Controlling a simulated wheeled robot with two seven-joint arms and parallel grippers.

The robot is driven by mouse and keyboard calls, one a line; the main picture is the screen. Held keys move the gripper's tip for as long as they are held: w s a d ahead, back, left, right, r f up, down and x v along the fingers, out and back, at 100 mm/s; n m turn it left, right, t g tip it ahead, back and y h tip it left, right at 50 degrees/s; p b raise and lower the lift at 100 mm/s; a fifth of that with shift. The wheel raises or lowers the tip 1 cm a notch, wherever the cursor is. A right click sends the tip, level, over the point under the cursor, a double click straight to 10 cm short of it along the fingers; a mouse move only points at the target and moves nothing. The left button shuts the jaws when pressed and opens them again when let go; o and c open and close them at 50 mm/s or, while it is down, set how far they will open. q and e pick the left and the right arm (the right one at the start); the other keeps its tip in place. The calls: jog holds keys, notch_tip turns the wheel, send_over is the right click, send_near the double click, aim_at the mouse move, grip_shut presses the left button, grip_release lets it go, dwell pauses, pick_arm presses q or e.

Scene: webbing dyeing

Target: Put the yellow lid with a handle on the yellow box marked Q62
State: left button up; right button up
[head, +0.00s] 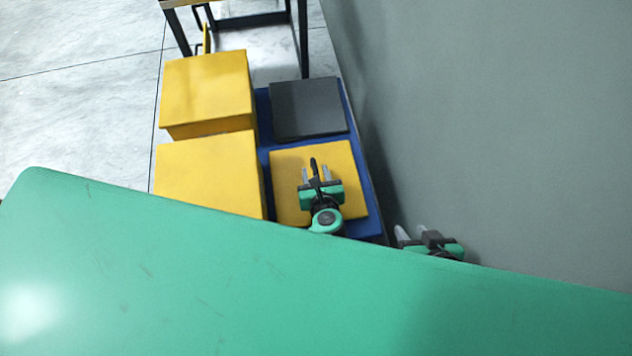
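A flat yellow panel (345,198), possibly the lid or a box top, lies at the right front of a blue platform. Two taller yellow boxes stand to its left, a rear one (205,88) and a front one (205,165). No Q62 mark is legible, so I cannot tell which is the marked box. My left gripper (316,174) is over the yellow panel, its fingers apart. A dark bar lies between them; I cannot tell whether it is a handle. My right gripper (411,231) is near the wall, fingers apart and empty, partly hidden by the green surface.
A dark grey square-topped item (307,108) stands behind the panel on the blue platform (263,112). A dark-legged table (303,40) is at the back. A grey wall (500,130) closes the right side. A large green surface (200,270) covers the foreground. Floor is clear at the left.

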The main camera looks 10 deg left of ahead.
pick_arm(q)
grip_shut()
jog(key=shift+r, duration=0.1)
